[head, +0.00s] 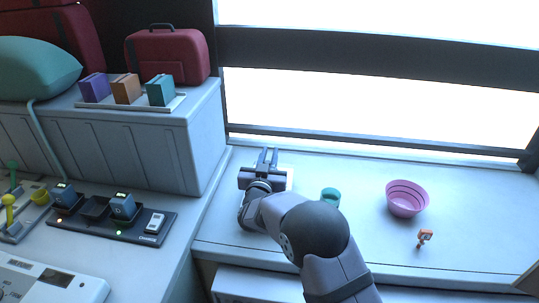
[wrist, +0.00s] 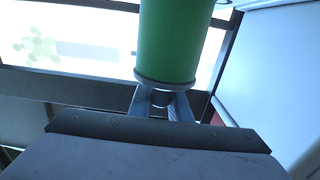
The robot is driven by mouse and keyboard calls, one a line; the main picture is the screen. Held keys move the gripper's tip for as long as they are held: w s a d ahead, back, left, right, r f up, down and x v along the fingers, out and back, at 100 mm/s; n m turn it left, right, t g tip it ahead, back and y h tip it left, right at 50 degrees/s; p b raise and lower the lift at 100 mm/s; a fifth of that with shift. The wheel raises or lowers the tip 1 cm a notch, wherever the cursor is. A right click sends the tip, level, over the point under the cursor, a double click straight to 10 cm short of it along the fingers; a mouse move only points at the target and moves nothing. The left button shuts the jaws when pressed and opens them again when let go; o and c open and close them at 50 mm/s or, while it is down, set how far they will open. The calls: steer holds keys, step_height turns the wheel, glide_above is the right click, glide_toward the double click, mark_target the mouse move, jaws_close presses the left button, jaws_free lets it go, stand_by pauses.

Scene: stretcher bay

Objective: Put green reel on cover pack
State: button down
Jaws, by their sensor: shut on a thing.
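The green reel (wrist: 176,40) shows in the wrist view as a smooth green cylinder with a grey rim. It stands right at the fingertips of my gripper (wrist: 162,100), which is shut on its rim end. Its far end runs out of the frame. In the head view my gripper (head: 268,158) is over the left part of the counter by the window, and its body hides the reel. A pale, flat thing (head: 288,178), perhaps the cover pack, shows partly behind the gripper. I cannot tell whether the reel touches it.
A white cabinet (head: 205,130) rises at the left. A black charger tray (head: 120,228) lies on the left surface.

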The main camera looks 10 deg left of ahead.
steer(key=shift+f, duration=0.15)
steer(key=c, duration=1.6)
jaws_free()
steer(key=shift+c, duration=0.2)
steer(key=s+b, duration=0.3)
steer(key=s, duration=0.9)
